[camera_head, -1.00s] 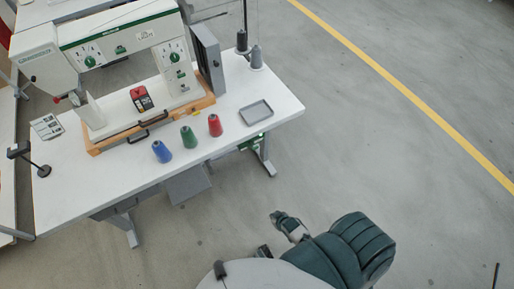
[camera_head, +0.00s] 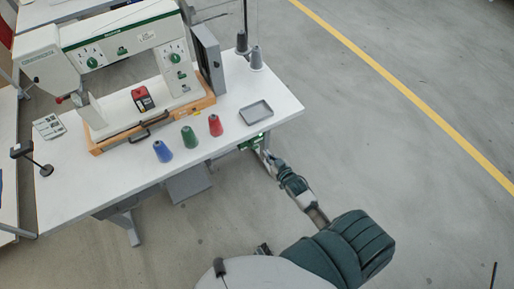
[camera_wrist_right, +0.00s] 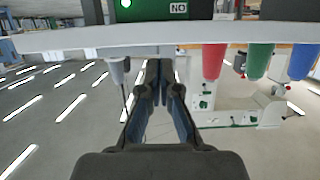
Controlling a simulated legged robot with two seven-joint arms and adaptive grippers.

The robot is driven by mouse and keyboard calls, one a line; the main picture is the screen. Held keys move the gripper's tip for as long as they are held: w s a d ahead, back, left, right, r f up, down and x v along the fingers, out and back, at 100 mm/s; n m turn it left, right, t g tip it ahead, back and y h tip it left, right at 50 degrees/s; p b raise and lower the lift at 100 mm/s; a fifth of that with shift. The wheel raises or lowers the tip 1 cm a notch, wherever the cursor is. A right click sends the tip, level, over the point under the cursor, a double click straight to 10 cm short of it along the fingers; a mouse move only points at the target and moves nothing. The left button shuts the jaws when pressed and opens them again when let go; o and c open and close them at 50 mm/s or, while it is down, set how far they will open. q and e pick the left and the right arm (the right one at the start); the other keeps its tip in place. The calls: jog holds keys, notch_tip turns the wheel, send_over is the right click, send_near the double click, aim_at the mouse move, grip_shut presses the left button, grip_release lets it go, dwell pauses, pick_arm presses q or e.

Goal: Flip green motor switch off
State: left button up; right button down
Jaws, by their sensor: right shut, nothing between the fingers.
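The green motor switch (camera_head: 250,143) shows in the head view under the right front edge of the white table, partly hidden by the tabletop. In the right wrist view, which appears upside down, the green switch box (camera_wrist_right: 150,12) is at the top edge, with a bright round spot and an ON label; the rest is cut off. My right gripper (camera_head: 264,153) is close beside the switch, near the table leg. In the wrist view its fingers (camera_wrist_right: 158,80) are together and empty, apart from the box. My left gripper is out of view.
The white table (camera_head: 100,185) carries a sewing-type machine (camera_head: 120,45), a grey tray (camera_head: 256,112) and blue, green and red thread cones (camera_head: 189,137). The table edge and leg are close to my right gripper. The floor to the right is clear.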

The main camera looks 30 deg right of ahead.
jog(key=b, duration=0.1)
send_over(257, 146)
jog(key=s+a, duration=0.1)
jog(key=s, duration=0.1)
notch_tip(257, 146, down, 3)
jog(key=shift+r, duration=0.1)
jog(key=shift+w+f+b, duration=0.2)
jog(key=shift+f+b, duration=0.3)
jog(key=shift+f, duration=0.75)
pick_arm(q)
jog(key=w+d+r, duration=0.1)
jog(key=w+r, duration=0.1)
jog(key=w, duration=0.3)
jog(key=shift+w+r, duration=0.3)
pick_arm(e)
jog(key=shift+f, duration=0.75)
jog(key=shift+s, duration=0.1)
